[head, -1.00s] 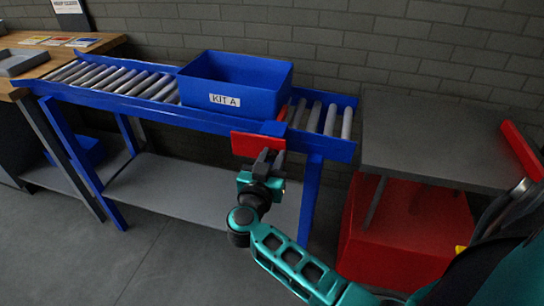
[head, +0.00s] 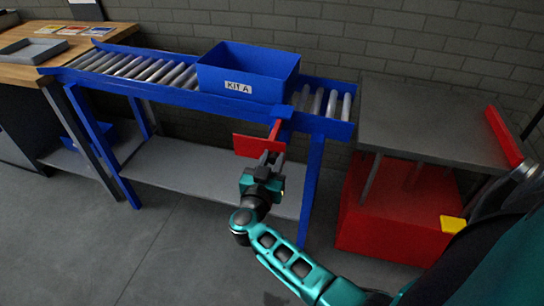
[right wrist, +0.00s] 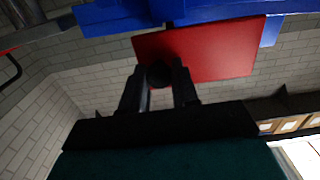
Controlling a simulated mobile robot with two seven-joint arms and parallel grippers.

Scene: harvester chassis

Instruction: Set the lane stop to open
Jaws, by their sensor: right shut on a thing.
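The lane stop is a red plate (head: 250,146) with a red arm (head: 275,130), hung at a blue bracket (head: 282,111) on the conveyor's front rail. The plate hangs in front of the rail, and the red arm points down and forward, off the rollers. In the right wrist view the red plate (right wrist: 205,50) shows with a dark round knob (right wrist: 159,74) in front of it. My right gripper (head: 270,158) is shut on this knob; its fingers (right wrist: 159,85) stand on both sides of it. My left gripper is not in view.
A blue bin marked KIT A (head: 248,75) sits on the rollers just left of the stop. Rollers (head: 325,102) to its right are bare. A grey-topped table (head: 425,120) with a red box (head: 395,215) below stands at right. A wooden bench (head: 75,45) is at left.

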